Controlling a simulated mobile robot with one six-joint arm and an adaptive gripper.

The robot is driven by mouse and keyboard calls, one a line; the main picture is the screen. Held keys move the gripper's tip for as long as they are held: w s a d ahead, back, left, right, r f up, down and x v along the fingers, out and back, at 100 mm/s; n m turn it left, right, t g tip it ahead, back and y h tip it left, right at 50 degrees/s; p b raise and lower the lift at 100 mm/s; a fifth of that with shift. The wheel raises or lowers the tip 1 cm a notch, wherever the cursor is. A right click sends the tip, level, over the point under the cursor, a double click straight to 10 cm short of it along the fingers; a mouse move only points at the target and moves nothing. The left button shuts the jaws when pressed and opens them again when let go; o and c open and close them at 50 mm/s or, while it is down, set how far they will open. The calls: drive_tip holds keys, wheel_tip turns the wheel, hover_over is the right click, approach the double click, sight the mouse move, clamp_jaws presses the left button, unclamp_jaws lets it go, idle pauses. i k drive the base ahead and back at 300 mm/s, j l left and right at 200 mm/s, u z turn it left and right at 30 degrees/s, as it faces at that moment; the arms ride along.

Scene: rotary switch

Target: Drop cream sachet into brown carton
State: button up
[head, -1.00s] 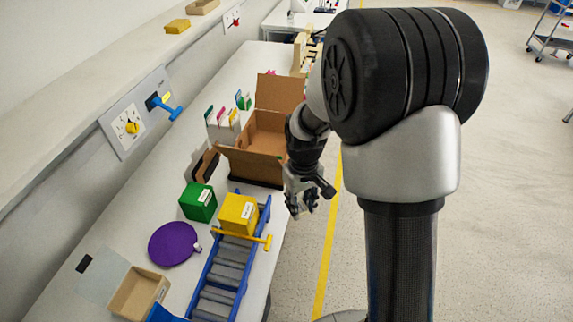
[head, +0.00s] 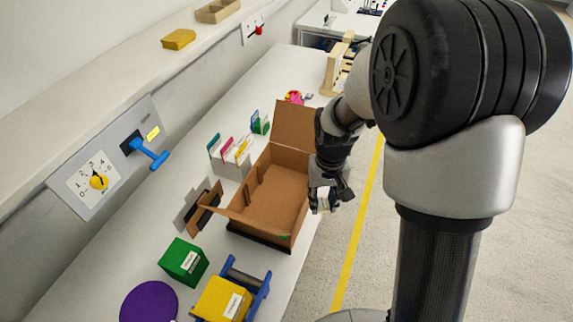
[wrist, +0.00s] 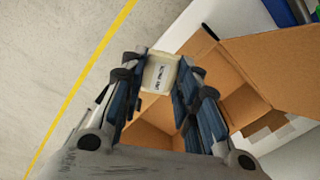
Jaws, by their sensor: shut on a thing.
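My gripper (wrist: 160,92) is shut on a cream sachet (wrist: 160,72) with dark print, held between the fingertips in the wrist view. In the head view my gripper (head: 325,198) hangs at the right side of the open brown carton (head: 272,195), near the table's edge. The sachet shows there only as a small pale patch between the fingers. The carton's flaps are spread open. In the wrist view the carton (wrist: 283,65) lies behind and to the right of the gripper, partly hidden by the fingers. A small green thing lies at the carton's near end.
A file rack (head: 232,158) with coloured cards stands left of the carton. A green box (head: 184,261), yellow box (head: 222,300) and purple disc (head: 149,302) are nearer.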

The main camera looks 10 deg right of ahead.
sight(284, 202)
drive_tip(key=i+l+u, duration=0.25)
drive_tip(key=u, duration=0.2)
drive_tip(key=i+l+u, duration=0.4)
drive_tip(key=u, duration=0.55)
drive_tip(key=i+l, duration=0.05)
drive_tip(key=l, duration=0.05)
